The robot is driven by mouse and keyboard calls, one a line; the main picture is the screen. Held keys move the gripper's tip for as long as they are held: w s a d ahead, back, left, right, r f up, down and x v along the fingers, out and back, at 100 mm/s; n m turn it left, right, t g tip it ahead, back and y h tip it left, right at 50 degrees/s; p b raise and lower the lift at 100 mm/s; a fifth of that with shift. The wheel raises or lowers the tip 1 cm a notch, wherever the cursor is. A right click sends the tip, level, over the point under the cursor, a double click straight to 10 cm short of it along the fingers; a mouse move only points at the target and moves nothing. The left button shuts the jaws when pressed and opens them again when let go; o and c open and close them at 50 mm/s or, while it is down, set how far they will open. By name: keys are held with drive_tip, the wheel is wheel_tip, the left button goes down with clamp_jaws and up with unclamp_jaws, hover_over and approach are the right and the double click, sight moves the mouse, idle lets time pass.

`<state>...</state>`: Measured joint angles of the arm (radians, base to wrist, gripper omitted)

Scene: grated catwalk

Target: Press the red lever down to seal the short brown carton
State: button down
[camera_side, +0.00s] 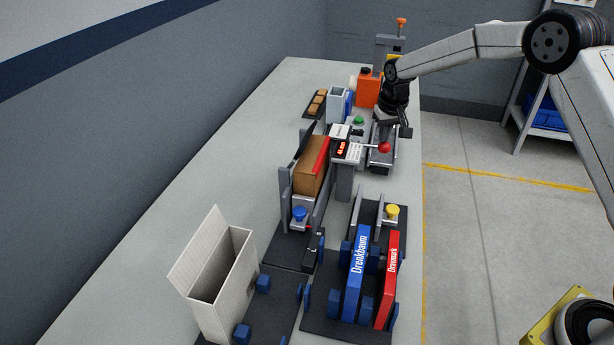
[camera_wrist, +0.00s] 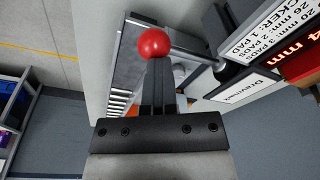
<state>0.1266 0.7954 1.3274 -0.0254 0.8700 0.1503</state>
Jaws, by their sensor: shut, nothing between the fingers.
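The red lever has a round red knob (camera_side: 383,147) on a thin rod that runs left to a grey unit with a small lit display (camera_side: 342,148). The knob also shows in the wrist view (camera_wrist: 154,43), just beyond my fingertips. My gripper (camera_side: 404,131) is shut and empty, just behind the knob and close to it. In the wrist view the closed fingers (camera_wrist: 159,84) point at the knob. I cannot tell whether they touch it. The short brown carton (camera_side: 308,179) stands upright between grey guides left of the display, with a red strip along its upper right side.
A white open carton (camera_side: 225,291) stands at the front left. A blue box (camera_side: 356,275) and a red box (camera_side: 387,280) stand in a rack at the front. An orange container (camera_side: 369,89) is behind the lever. The table's left side is bare.

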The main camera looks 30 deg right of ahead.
wheel_tip(320, 180, up, 10)
idle(1.5)
drive_tip(key=shift+f, duration=0.1)
drive_tip(key=s+a+f+n, duration=0.1)
drive_tip(key=s+a+f, duration=0.1)
drive_tip(key=s, duration=0.7)
drive_tip(key=s+a+f+n, duration=0.1)
drive_tip(key=s+a+f, duration=0.2)
drive_tip(key=s, duration=0.7)
drive_tip(key=s+a+f+n, duration=0.1)
drive_tip(key=s+f, duration=0.3)
drive_tip(key=s, duration=0.6)
drive_tip(key=shift+s+a+f+t, duration=0.2)
drive_tip(key=shift+a+f+t, duration=0.15)
drive_tip(key=shift+a, duration=0.5)
